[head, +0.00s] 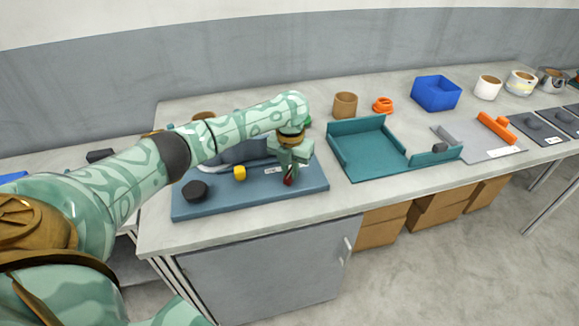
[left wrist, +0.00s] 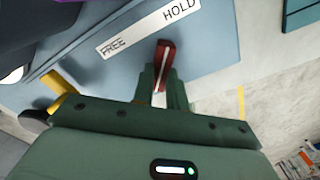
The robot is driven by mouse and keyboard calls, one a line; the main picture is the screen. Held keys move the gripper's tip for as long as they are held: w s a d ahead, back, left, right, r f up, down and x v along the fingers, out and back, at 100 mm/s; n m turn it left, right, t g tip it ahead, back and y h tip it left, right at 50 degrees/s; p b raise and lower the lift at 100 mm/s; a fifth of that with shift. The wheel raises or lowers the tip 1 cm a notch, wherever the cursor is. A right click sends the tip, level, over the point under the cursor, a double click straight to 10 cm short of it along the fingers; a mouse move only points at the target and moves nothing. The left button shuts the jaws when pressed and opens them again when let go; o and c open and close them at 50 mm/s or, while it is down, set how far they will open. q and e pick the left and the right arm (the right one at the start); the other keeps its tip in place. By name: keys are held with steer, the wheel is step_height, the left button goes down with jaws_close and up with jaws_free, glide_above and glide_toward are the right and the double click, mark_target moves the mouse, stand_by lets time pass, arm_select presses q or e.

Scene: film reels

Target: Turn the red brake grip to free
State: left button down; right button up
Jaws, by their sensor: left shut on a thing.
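The red brake grip (head: 289,180) stands at the front right of the blue-grey base plate (head: 240,202). In the left wrist view the red grip (left wrist: 166,54), with a pale line along it, sits between the fingers of my left gripper (left wrist: 160,86). The gripper is shut on it. A white label (left wrist: 146,29) beside the grip reads FREE at its left end and HOLD at its right end. The grip's tip lies between the two words. In the head view my left gripper (head: 289,168) reaches down onto the grip and hides part of it. My right gripper is not in view.
A yellow knob (head: 239,173) and a black knob (head: 195,191) stand on the plate left of the gripper. A teal tray (head: 368,170) lies to the right. A brown cup (head: 345,105), an orange part (head: 382,105) and a blue bin (head: 436,93) stand behind it.

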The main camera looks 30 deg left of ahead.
arm_select(q)
steer(key=n+p, duration=0.1)
steer(key=p, duration=0.1)
steer(key=n+p, duration=0.1)
steer(key=n, duration=0.1)
steer(key=shift+d+r+p, duration=0.1)
steer(key=shift+r+p, duration=0.25)
steer(key=n+p, duration=0.3)
steer(key=n, duration=0.1)
steer(key=shift+w+d+f+n, duration=0.1)
steer(key=shift+n, duration=0.3)
steer(key=n+p, duration=0.2)
steer(key=n, duration=0.2)
steer(key=shift+w+f, duration=0.1)
steer(key=shift+w+n+p, duration=0.15)
steer(key=shift+n+p, duration=0.35)
steer(key=shift+n, duration=2)
steer(key=c, duration=1.4)
jaws_free()
steer(key=shift+f, duration=0.1)
